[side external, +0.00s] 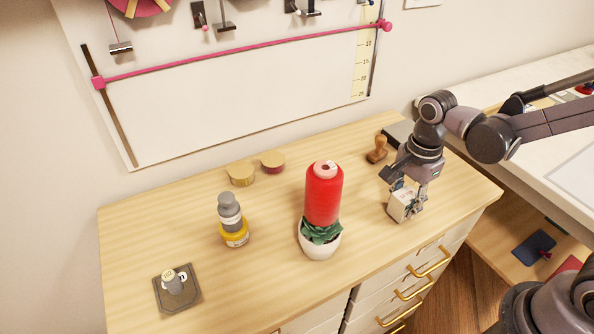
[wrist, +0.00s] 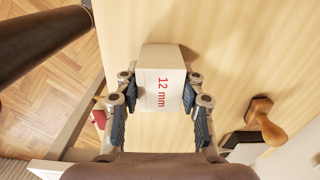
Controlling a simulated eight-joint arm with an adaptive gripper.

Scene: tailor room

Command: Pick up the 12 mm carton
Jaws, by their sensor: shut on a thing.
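The 12 mm carton (wrist: 158,75) is a small white box with red "12 mm" print, seen from above in the wrist view. In the side external view the carton (side external: 401,207) is at the right part of the wooden cabinet top. My gripper (wrist: 160,92) is shut on it, one finger pad against each side. In the side external view my gripper (side external: 405,190) comes down on the carton from above. The fingers partly cover it there, and I cannot tell whether its underside touches the top.
A wooden stamp (side external: 377,149) and a dark pad (side external: 398,133) lie behind my gripper. A red thread cone (side external: 323,195) stands over a potted succulent (side external: 320,240) to the left. Stacked spools (side external: 231,220) stand farther left.

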